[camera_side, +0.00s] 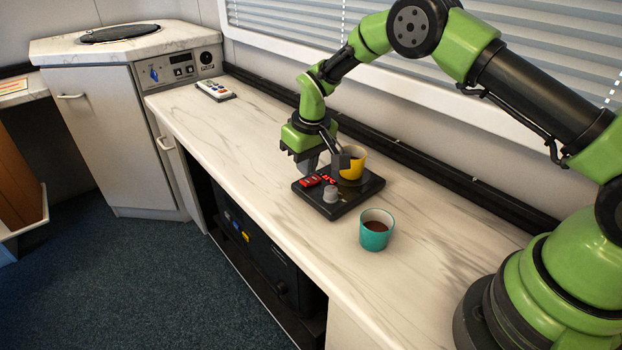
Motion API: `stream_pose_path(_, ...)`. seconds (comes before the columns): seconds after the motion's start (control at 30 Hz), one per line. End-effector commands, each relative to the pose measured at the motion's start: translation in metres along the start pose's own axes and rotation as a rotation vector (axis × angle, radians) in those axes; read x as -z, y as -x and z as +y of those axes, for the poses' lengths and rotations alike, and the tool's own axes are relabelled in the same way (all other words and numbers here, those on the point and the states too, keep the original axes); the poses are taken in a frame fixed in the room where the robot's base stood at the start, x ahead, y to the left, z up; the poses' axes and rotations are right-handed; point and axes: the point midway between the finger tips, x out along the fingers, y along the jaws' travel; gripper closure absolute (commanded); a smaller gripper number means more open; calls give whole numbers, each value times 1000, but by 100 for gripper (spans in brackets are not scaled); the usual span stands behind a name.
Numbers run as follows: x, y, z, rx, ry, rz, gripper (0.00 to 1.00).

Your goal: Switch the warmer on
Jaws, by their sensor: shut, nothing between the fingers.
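The warmer (345,203) is a flat black plate on the counter. A red switch (311,181) and a grey knob (330,195) are on its near side. Small glowing red marks (328,179) show beside the switch, too small to read. A yellow cup (355,162) with dark contents stands on the warmer's back part, partly hidden by my gripper. My gripper (318,168) points down just above the switch side of the warmer, shut and empty. I cannot tell whether it touches the switch, or which way the switch is set.
A teal cup (376,232) of brown drink stands on the marbled counter (240,130) in front of the warmer. A remote control (215,91) lies at the far end. The wall and window blinds (290,22) bound the back. The counter left of the warmer is clear.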

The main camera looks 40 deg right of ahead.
Motion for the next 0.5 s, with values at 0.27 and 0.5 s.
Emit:
stream_pose_path(0.27, 0, -1, 0, 0, 0, 0, 100)
stream_pose_path(0.5, -1, -5, 0, 0, 0, 0, 100)
